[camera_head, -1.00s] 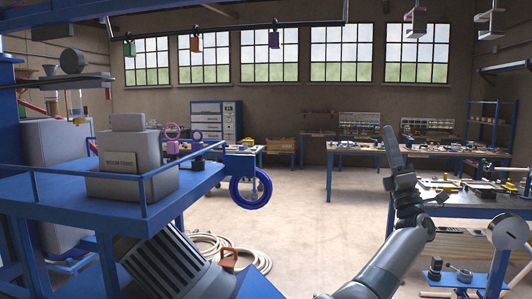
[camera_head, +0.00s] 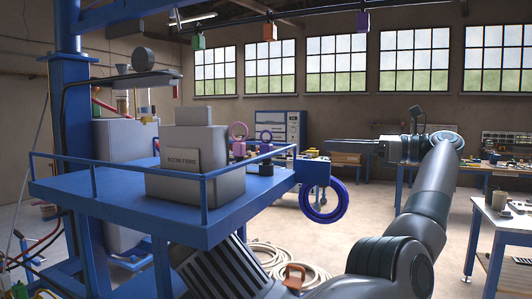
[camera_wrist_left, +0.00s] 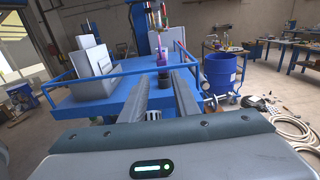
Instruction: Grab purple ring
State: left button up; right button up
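A pink-purple ring (camera_head: 238,130) stands upright on the blue platform (camera_head: 110,190), behind the grey box. A smaller purple ring (camera_head: 266,137) stands to its right on the same platform. My right gripper is not in view.
A grey box (camera_head: 195,165) stands on the platform, which has a blue railing (camera_head: 240,162). A large blue ring (camera_head: 323,202) hangs at the platform's right end. Hose coils (camera_head: 290,262) lie on the floor. A workbench (camera_head: 500,225) stands at right.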

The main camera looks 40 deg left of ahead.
aim_at(265, 147)
pick_arm(q)
jog(key=shift+a, duration=0.1)
